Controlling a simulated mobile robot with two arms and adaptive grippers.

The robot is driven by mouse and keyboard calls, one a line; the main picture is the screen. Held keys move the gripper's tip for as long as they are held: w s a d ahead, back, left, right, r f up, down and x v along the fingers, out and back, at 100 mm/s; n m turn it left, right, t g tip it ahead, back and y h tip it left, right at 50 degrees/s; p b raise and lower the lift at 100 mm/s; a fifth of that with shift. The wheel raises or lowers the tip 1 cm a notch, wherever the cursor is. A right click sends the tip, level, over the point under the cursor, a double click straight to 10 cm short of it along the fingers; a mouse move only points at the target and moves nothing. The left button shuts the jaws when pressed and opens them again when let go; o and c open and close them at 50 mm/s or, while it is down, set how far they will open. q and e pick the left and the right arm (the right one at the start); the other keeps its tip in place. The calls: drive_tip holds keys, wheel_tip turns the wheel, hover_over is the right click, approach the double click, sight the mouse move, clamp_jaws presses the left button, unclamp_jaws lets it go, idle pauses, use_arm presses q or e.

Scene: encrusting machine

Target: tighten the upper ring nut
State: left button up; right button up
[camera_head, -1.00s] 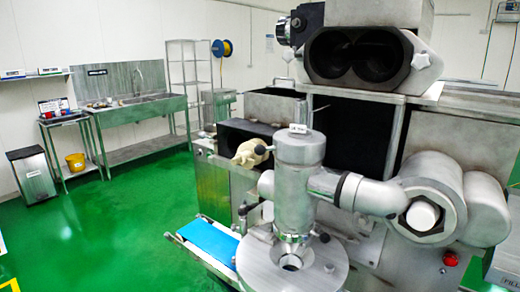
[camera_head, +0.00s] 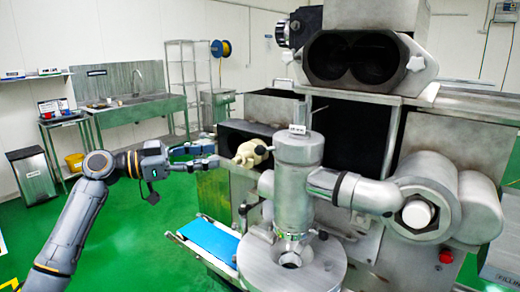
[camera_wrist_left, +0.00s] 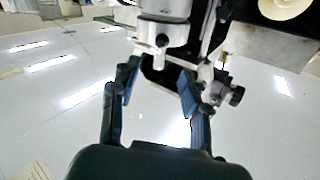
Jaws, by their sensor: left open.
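A cream, lobed part (camera_head: 251,153) sits at the left side of the machine, beside the upright steel cylinder (camera_head: 297,190). I cannot tell for sure which part is the upper ring nut. My left gripper (camera_head: 213,155) is open and empty, a short way left of the cream part, with its fingers pointing right towards it. In the left wrist view, the open fingers (camera_wrist_left: 157,75) are apart with nothing between them. A grey-white cylindrical machine part (camera_wrist_left: 164,12) is just beyond the fingertips there. A cream round part (camera_wrist_left: 284,6) is cut off at the top right. My right gripper is not in view.
The encrusting machine fills the right half of the head view. A blue conveyor belt (camera_head: 210,238) lies low, below my left gripper. A pipe (camera_head: 365,194) runs right from the cylinder. A sink table (camera_head: 135,103) stands far back. The green floor at left is mostly clear.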

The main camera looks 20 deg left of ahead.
sight(256, 149)
use_arm(q)
drive_tip(key=p+x, duration=0.6)
drive_tip(key=x, duration=0.6)
drive_tip(key=shift+w, duration=0.2)
drive_tip(key=shift+w+d+f, duration=0.15)
drive_tip(key=shift+w+d, duration=0.25)
drive_tip(key=shift+d, duration=0.1)
clamp_jaws()
